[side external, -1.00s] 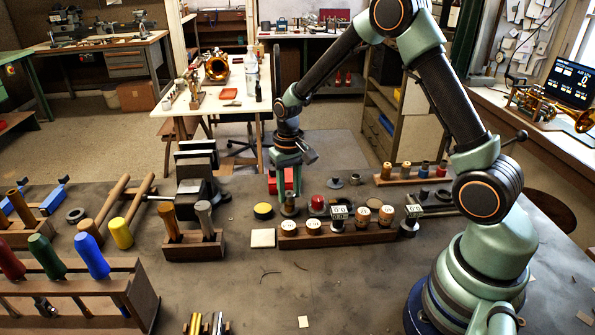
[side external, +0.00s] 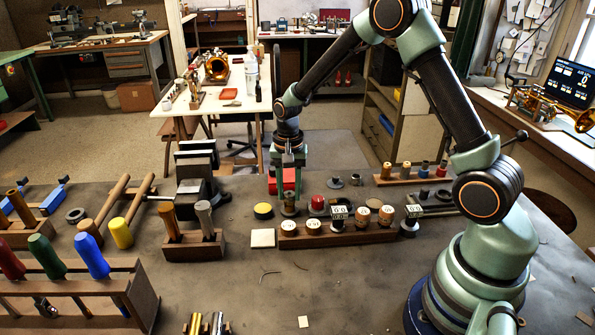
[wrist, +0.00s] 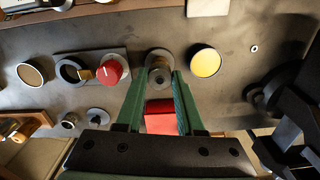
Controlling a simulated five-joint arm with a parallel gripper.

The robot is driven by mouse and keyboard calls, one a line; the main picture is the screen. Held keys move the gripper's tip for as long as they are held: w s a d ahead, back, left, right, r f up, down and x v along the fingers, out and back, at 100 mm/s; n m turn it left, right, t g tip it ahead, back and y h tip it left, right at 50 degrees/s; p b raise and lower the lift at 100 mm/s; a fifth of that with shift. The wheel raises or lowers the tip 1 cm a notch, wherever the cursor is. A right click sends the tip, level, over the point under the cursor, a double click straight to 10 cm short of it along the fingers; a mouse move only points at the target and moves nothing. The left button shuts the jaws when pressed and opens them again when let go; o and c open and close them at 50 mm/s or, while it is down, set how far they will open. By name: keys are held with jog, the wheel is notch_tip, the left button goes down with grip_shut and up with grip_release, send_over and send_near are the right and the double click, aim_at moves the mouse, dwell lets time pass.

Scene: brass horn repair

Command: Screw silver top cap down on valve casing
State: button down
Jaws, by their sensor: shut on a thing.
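My gripper (side external: 288,190) points down at the middle of the bench. In the wrist view its two green fingers (wrist: 159,80) are shut on the small silver top cap (wrist: 159,77). The cap sits over a round grey-brown base, which looks like the valve casing (wrist: 158,56). In the side view the casing (side external: 289,203) stands upright just below the fingertips, and the cap is mostly hidden by the fingers. I cannot tell how deep the cap sits on the casing.
A yellow-topped round tin (side external: 263,210) and a red knob (side external: 318,203) stand close on either side. A wooden rack of round pieces (side external: 338,238) is in front.

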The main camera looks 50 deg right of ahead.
jog(key=shift+m, duration=0.6)
jog(key=m, duration=0.4)
jog(key=shift+c, duration=1.4)
grip_release()
